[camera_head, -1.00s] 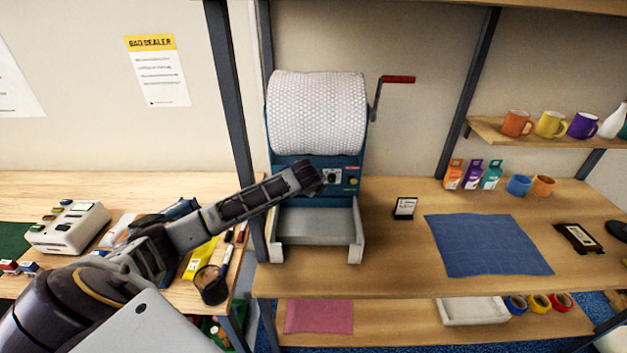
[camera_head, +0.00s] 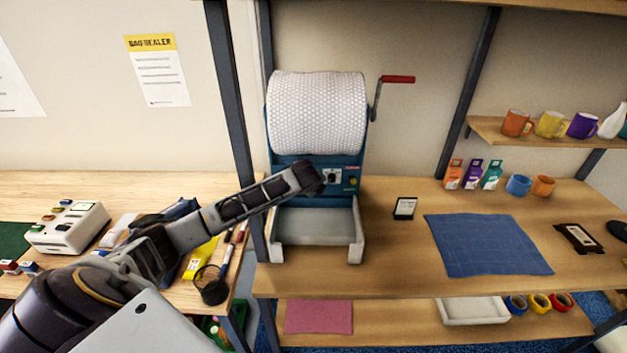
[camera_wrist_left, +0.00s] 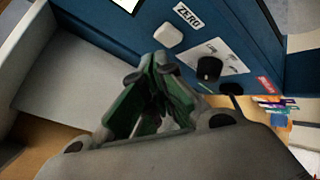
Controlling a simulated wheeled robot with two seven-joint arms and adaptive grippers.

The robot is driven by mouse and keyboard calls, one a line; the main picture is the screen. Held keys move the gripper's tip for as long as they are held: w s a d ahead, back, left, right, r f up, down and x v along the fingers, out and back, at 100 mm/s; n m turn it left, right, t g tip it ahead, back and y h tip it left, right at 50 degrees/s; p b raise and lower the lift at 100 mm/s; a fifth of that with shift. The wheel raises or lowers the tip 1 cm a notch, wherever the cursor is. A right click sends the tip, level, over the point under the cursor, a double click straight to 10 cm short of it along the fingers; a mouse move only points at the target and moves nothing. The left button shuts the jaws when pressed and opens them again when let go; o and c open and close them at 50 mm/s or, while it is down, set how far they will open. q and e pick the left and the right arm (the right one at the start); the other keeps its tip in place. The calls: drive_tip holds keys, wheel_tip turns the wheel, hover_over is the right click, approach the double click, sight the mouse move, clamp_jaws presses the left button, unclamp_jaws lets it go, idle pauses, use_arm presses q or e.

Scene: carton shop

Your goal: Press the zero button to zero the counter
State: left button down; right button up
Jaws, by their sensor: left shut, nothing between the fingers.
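Part of the counter's display (camera_wrist_left: 127,4) shows at the top edge. My left gripper (camera_head: 320,182) is in front of the panel and hides part of it. In the left wrist view the gripper (camera_wrist_left: 150,73) is shut and empty, its tips just below the button; a small gap shows. My right gripper is not in view.
A black knob (camera_wrist_left: 208,68) on a white plate sits right of the button. The machine's grey tray (camera_head: 312,251) lies below my gripper. A red-handled crank (camera_head: 398,79) sticks out at right.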

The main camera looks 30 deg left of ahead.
use_arm(q)
drive_tip(key=shift+w+a, duration=0.5)
drive_tip(key=shift+w, duration=0.25)
idle(1.4)
drive_tip(key=shift+s+d, duration=0.1)
drive_tip(key=shift+s, duration=0.1)
idle(0.3)
drive_tip(key=shift+s+d, duration=0.35)
drive_tip(key=shift+s, duration=0.25)
drive_tip(key=shift+s+d, duration=0.45)
drive_tip(key=shift+s, duration=0.25)
drive_tip(key=shift+s+d, duration=0.45)
drive_tip(key=shift+s, duration=0.3)
drive_tip(key=shift+s+d, duration=0.45)
drive_tip(key=shift+s, duration=0.25)
